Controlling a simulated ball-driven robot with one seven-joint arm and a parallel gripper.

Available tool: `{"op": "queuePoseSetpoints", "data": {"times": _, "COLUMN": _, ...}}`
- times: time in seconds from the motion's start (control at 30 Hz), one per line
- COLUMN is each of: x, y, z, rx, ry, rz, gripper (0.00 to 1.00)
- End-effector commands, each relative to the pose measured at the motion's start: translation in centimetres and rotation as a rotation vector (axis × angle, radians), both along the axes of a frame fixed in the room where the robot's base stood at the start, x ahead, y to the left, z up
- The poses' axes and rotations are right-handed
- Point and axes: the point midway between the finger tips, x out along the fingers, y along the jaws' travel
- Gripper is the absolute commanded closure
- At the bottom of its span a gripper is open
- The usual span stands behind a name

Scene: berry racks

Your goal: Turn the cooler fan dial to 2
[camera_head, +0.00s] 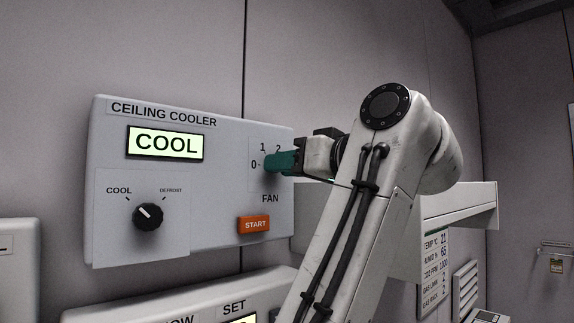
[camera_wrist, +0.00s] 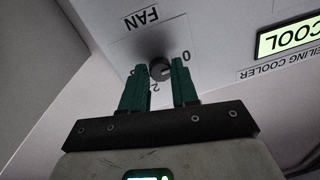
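The fan dial (camera_wrist: 160,70) is a small dark round knob on the ceiling cooler panel (camera_head: 222,190). In the wrist view, which sees the panel upside down, its 0 and 2 marks show near the knob, but the 1 is not readable. The knob's pointer is too small to read surely. My gripper (camera_wrist: 157,68) has its two green fingers on either side of the knob; whether they press on it is unclear. In the head view my gripper (camera_head: 279,162) reaches the panel from the right and hides the knob, below the marks 1 and 2 and beside the 0.
A black cool/defrost knob (camera_head: 148,215) sits lower left, a lit COOL display (camera_head: 165,143) above it. An orange START button (camera_head: 254,224) is below the FAN label. Another panel (camera_head: 190,300) stands below. A sign of readings (camera_head: 435,270) is at the right.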

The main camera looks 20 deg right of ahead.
Motion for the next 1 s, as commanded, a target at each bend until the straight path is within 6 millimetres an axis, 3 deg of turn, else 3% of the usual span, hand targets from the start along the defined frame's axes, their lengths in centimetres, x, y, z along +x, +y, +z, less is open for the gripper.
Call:
{"op": "queuePoseSetpoints", "data": {"times": 0.3, "x": -0.01, "y": 0.00, "z": 0.02, "rx": 0.000, "ry": 0.000, "rz": 0.000, "gripper": 1.00}}
{"op": "queuePoseSetpoints", "data": {"times": 0.67, "x": -0.02, "y": 0.00, "z": -0.04, "rx": 0.049, "ry": 0.015, "rz": 0.000, "gripper": 1.00}}
{"op": "queuePoseSetpoints", "data": {"times": 1.0, "x": -0.03, "y": 0.06, "z": -0.16, "rx": 0.276, "ry": 0.088, "rz": 0.001, "gripper": 1.00}}
